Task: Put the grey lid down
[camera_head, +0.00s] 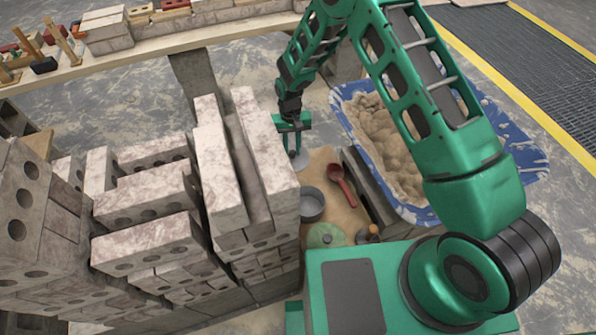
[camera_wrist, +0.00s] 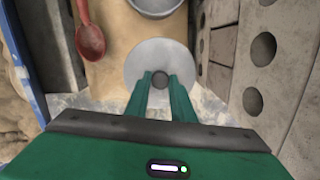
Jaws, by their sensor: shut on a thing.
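The grey lid (camera_wrist: 137,66) is a round pale disc with a dark knob at its middle. My gripper (camera_wrist: 160,84) is shut on the lid's knob in the wrist view. In the head view my gripper (camera_head: 293,150) points down at the far end of a tan board, with the lid (camera_head: 301,161) just under it. I cannot tell whether the lid touches the board or hangs a little above it. A grey pot (camera_head: 311,204) stands nearer on the board, apart from the lid in the head view; its rim shows at the top of the wrist view (camera_wrist: 156,5).
A red ladle (camera_head: 341,183) lies right of the pot. A green lid (camera_head: 326,235) lies in front of it. Stacked bricks (camera_head: 270,170) rise close on the left. A sand-filled tub on blue sheeting (camera_head: 375,125) stands on the right behind a grey block (camera_head: 365,190).

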